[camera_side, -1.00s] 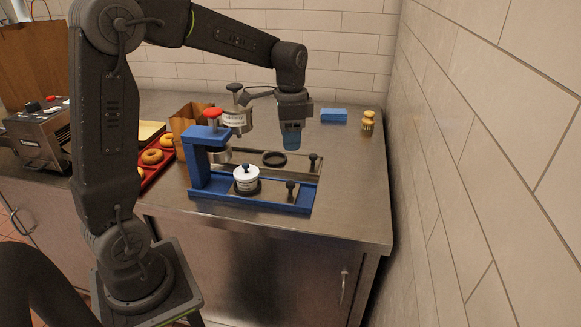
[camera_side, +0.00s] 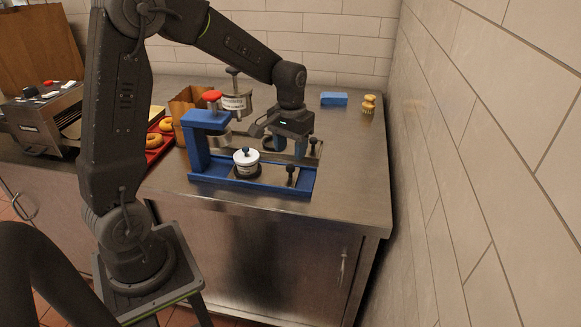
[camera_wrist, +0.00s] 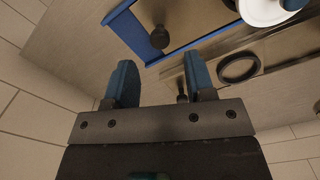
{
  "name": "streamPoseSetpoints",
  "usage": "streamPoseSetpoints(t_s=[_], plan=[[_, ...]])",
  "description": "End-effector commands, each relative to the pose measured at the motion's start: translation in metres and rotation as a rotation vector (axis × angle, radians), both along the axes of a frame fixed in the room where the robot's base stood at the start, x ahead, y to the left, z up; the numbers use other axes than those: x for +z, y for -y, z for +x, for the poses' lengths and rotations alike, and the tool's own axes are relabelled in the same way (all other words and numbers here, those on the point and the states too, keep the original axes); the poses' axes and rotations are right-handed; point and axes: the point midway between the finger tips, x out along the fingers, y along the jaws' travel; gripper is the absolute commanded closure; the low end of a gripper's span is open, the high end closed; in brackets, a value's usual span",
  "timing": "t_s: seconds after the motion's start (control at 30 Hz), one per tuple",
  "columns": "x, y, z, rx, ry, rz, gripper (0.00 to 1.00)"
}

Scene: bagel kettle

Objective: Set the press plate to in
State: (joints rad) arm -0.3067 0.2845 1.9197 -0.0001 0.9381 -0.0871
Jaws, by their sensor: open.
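The blue press (camera_side: 196,150) with a red knob stands on the counter. Its blue-edged front tray (camera_side: 215,177) carries a white lidded pot (camera_side: 246,161) over a dark ring, with a black knob (camera_side: 291,171) at the right end. Behind it is a metal plate or rail with a second black knob (camera_side: 313,142). I cannot tell which part is the press plate. My gripper (camera_side: 290,148) is open and low over the back part. In the wrist view, the rear knob (camera_wrist: 182,91) appears between my fingers (camera_wrist: 160,62), near the right one; contact is unclear. The front knob (camera_wrist: 159,38) lies beyond the fingertips.
A second press head (camera_side: 236,101) stands behind the blue one. An empty black ring (camera_wrist: 238,68) lies on the rear plate. A red tray of bagels (camera_side: 153,155), a paper bag (camera_side: 187,103) and a toaster (camera_side: 45,115) are left. A blue block (camera_side: 334,98) and a brush (camera_side: 369,104) sit at back right.

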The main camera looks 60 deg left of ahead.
Motion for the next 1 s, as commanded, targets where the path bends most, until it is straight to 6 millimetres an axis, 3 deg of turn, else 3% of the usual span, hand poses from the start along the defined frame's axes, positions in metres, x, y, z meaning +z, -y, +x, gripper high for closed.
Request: streamPoseSetpoints(t_s=[0.1, 0.3, 0.73, 1.0], plan=[[-0.025, 0.0, -0.001, -0.001, -0.005, -0.002, 0.5], [-0.052, 0.0, 0.0, -0.001, -0.003, -0.001, 0.5], [-0.063, 0.0, 0.0, -0.001, 0.001, 0.0, 0.5], [-0.063, 0.0, 0.0, -0.001, 0.001, 0.0, 0.74]])
